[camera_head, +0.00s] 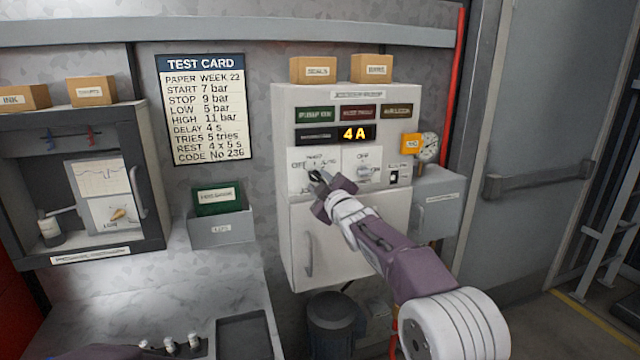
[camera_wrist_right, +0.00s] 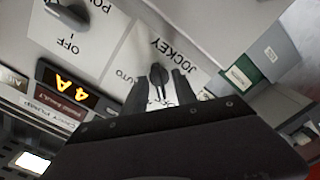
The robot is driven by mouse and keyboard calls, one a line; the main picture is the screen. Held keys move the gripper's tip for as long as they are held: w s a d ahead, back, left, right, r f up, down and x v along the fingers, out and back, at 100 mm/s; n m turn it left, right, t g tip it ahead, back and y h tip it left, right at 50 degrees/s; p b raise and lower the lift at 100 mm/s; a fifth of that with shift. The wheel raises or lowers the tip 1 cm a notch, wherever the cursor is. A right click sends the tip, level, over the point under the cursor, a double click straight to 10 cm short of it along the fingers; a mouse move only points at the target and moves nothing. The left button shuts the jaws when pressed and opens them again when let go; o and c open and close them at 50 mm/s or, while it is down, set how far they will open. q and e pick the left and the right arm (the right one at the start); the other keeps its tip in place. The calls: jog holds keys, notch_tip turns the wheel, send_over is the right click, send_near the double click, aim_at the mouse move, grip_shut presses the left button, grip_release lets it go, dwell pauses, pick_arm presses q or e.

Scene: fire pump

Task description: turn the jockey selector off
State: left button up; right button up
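The jockey selector is a black knob on a white plate of the pump panel (camera_head: 296,230). In the right wrist view the selector (camera_wrist_right: 157,73) stands by the word JOCKEY, with AUTO at its left and another label largely hidden between the fingers. Its narrow end seems to point down toward that hidden label; I cannot be sure. My right gripper (camera_head: 318,180) is at the selector. In the wrist view its fingers (camera_wrist_right: 160,88) are apart, one on each side of the knob, with narrow gaps visible. My left gripper is out of view.
A second knob (camera_wrist_right: 68,14) is beside the jockey plate; it also shows in the head view (camera_head: 366,173). Above is a lit 4A display (camera_head: 357,133). A test card (camera_head: 205,110) hangs at left. A box with a gauge (camera_head: 428,148) stands close on the right.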

jog(key=b+v, duration=0.3)
jog(key=v, duration=0.6)
jog(key=shift+b, duration=0.4)
jog(key=shift+r, duration=0.1)
